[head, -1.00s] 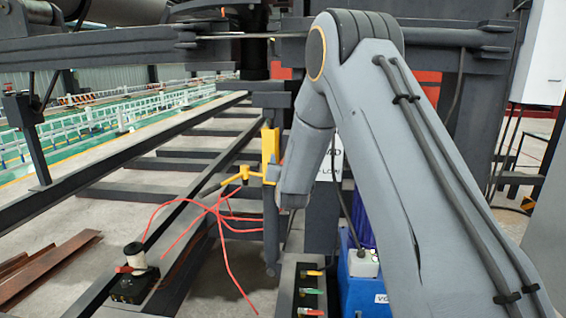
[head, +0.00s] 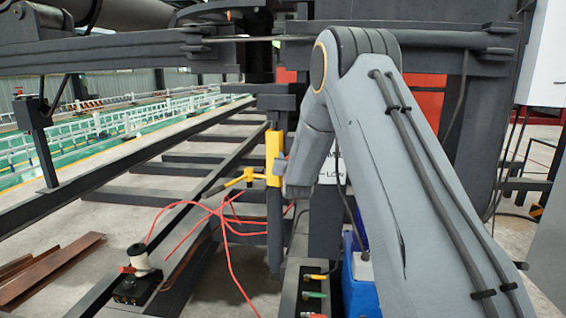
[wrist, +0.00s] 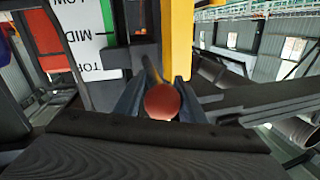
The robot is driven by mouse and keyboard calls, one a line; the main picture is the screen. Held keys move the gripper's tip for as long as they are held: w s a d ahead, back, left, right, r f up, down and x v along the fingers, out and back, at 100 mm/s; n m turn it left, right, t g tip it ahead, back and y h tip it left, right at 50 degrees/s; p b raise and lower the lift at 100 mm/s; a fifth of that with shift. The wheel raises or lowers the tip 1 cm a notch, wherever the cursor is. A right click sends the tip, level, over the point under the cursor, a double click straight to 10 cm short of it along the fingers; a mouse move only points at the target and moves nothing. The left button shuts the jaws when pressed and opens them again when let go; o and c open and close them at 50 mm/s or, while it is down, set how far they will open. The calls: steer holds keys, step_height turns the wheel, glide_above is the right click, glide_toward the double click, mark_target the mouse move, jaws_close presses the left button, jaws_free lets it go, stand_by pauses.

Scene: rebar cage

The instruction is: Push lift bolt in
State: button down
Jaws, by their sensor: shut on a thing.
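The lift bolt (wrist: 162,101) shows in the wrist view as a dark rod with a round red end, between my two fingers. My gripper (wrist: 157,92) is shut on it. The rod points away toward a yellow bracket (wrist: 178,42) and a dark block beside it. How deep the rod sits is hidden. In the head view the yellow bracket (head: 273,158) stands on a dark post, and my gripper (head: 282,168) is close at its right side. The bolt is not clearly visible there.
A white label (wrist: 93,35) marked LOW, MID and TOP is left of the bolt in the wrist view. A black box with a white spool (head: 138,258) and a blue unit (head: 358,280) stand lower down. Dark rails run left.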

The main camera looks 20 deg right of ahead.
steer(key=shift+w+a+r, duration=0.2)
steer(key=shift+a+r, duration=0.05)
steer(key=shift+r, duration=0.05)
steer(key=c, duration=1.4)
jaws_free()
steer(key=shift+o, duration=0.6)
steer(key=shift+w+f, duration=0.1)
steer(key=shift+f, duration=0.05)
steer(key=shift+d, duration=0.15)
steer(key=shift+s+f, duration=0.1)
steer(key=shift+s, duration=0.25)
steer(key=s+a, duration=0.1)
steer(key=s, duration=0.6)
steer(key=shift+a+b, duration=0.35)
steer(key=shift+b, duration=0.1)
